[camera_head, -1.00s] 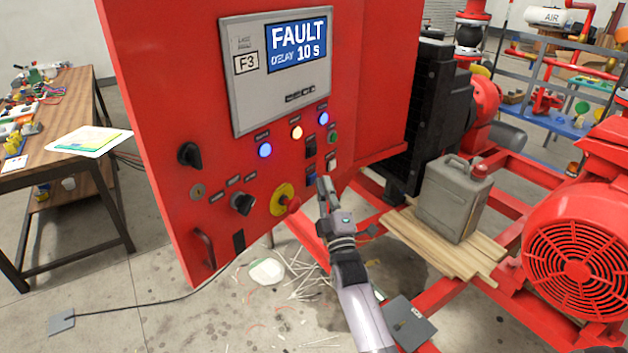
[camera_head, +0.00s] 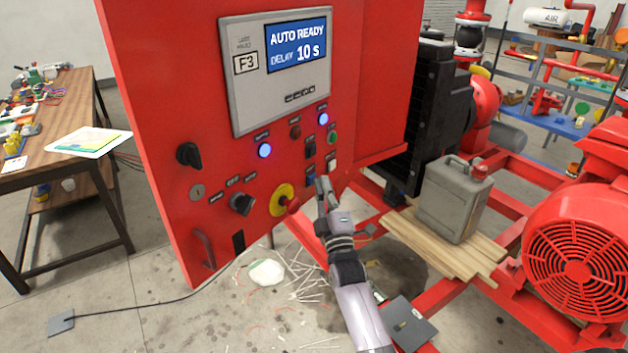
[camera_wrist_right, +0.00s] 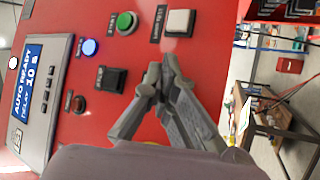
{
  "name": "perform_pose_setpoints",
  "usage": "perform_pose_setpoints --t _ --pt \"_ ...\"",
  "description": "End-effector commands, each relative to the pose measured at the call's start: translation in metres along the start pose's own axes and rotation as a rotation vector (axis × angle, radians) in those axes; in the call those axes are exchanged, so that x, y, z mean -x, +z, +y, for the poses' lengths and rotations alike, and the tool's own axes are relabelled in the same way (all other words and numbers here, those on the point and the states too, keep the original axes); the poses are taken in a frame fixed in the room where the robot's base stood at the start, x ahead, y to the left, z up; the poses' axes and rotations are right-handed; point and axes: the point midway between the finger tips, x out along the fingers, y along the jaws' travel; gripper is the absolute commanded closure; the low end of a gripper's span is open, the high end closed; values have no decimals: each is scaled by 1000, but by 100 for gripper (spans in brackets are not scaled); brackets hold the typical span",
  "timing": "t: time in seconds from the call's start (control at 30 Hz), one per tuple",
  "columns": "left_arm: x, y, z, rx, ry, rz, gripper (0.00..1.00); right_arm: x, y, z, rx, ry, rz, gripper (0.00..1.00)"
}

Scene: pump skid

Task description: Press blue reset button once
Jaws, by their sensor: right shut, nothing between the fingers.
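The red control panel (camera_head: 220,120) faces me, and its display (camera_head: 297,46) reads "AUTO READY, DELAY 10 s". The blue reset button (camera_head: 310,180) is low on the panel's right side, just left of my fingertips, and only partly visible. My right gripper (camera_head: 323,185) is shut and empty, its tips close to the panel beside that button. In the right wrist view the gripper's tips (camera_wrist_right: 160,68) are in front of the panel and the blue button is hidden. I cannot tell whether they touch it. My left gripper is out of view.
Around the fingers are a black switch (camera_wrist_right: 110,79), a green button (camera_wrist_right: 126,23) and a white button (camera_wrist_right: 179,22). A yellow-ringed red emergency stop (camera_head: 284,200) is lower left. A grey canister (camera_head: 450,200) stands on planks to the right.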

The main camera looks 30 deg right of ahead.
Motion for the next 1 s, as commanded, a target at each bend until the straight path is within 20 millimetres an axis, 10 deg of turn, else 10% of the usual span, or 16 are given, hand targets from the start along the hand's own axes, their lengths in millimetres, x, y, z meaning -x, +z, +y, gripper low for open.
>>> perform_pose_setpoints --t 1.0 --pt "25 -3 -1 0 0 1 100 36 26 27 3 -2 -1 100"
